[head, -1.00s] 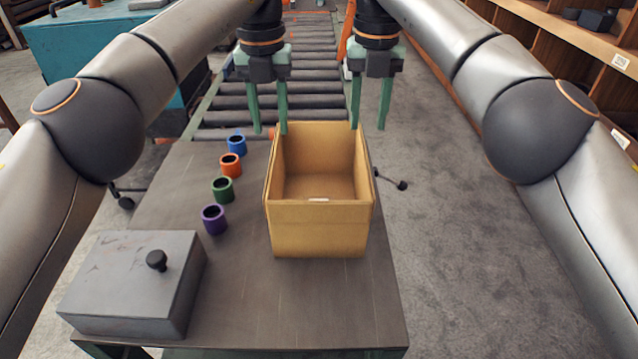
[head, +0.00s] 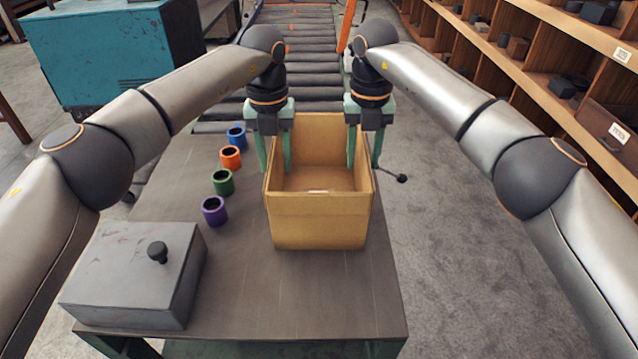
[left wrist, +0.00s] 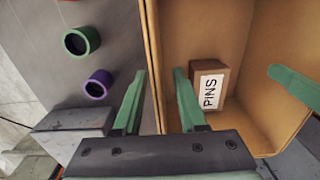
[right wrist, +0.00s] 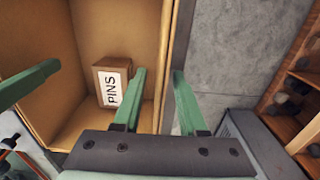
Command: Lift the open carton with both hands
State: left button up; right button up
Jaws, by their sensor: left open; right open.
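The open carton (head: 319,229) is a tan, open-topped box standing upright on the grey table. A small brown box labelled PINS (left wrist: 208,88) lies inside it and also shows in the right wrist view (right wrist: 112,82). My left gripper (head: 275,166) is open, with one finger outside and one inside the carton's left wall (left wrist: 152,50). My right gripper (head: 364,164) is open, with one finger inside and one outside the right wall (right wrist: 166,50). Both point down. I cannot tell whether any finger touches the cardboard.
Blue (head: 236,137), orange (head: 230,158), green (head: 222,182) and purple (head: 214,211) cups line the table left of the carton. A grey lidded box (head: 130,280) sits at front left. A roller conveyor (head: 300,60) lies behind; shelves (head: 540,50) stand right.

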pick_arm(q)
jog(key=shift+f, duration=1.05)
pick_arm(e)
jog(key=shift+f, duration=1.05)
pick_arm(q)
jog(key=shift+c, duration=0.3)
pick_arm(e)
jog(key=shift+c, duration=0.3)
pick_arm(q)
grip_shut()
pick_arm(e)
grip_shut()
pick_arm(q)
jog(key=shift+r, duration=0.1)
pick_arm(e)
jog(key=shift+r, duration=0.1)
